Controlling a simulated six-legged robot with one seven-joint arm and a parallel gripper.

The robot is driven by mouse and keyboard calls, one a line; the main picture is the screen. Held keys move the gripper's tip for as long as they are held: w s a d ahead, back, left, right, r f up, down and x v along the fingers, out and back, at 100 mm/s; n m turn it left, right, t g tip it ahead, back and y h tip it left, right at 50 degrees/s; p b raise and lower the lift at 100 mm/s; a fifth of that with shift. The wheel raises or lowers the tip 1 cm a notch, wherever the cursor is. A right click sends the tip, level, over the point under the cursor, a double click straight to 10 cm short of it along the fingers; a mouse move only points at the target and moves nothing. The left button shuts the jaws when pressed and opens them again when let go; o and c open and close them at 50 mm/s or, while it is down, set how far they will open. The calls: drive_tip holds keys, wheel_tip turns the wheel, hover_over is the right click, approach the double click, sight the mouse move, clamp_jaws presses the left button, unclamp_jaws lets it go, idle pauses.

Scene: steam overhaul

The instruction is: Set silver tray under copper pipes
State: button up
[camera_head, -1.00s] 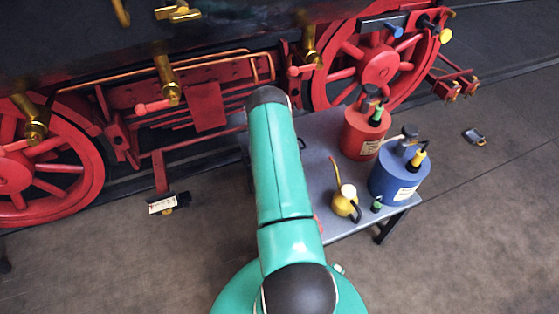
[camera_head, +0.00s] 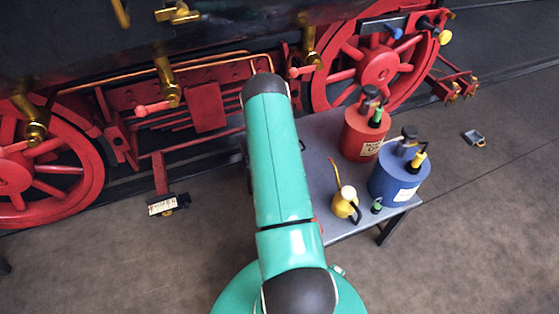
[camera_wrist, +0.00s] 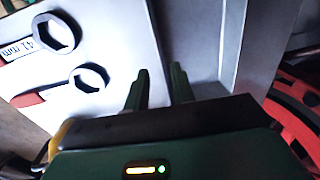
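In the wrist view, my gripper (camera_wrist: 158,85) has its two dark green fingers apart, with nothing clearly between them. It is over a pale surface. A grey, tray-like metal piece (camera_wrist: 202,35) with a raised edge lies just beyond and right of the fingertips; it may be the silver tray, but I cannot be sure. I cannot tell whether the fingers touch it. In the head view, my arm hides the gripper and any tray. Thin copper pipes (camera_head: 205,63) run along the locomotive's underside, above the red frame.
A grey table (camera_head: 322,140) holds a red can (camera_head: 362,138), a blue can (camera_head: 398,182) and a yellow oiler (camera_head: 344,204). In the wrist view, two wrenches (camera_wrist: 50,35) (camera_wrist: 88,79) lie left of the fingers. Red wheels (camera_head: 378,65) flank the frame; the left floor is mostly clear.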

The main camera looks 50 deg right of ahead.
wheel_tip(320, 180, up, 7)
drive_tip(key=shift+s+a+f, duration=0.2)
drive_tip(key=shift+s, duration=0.1)
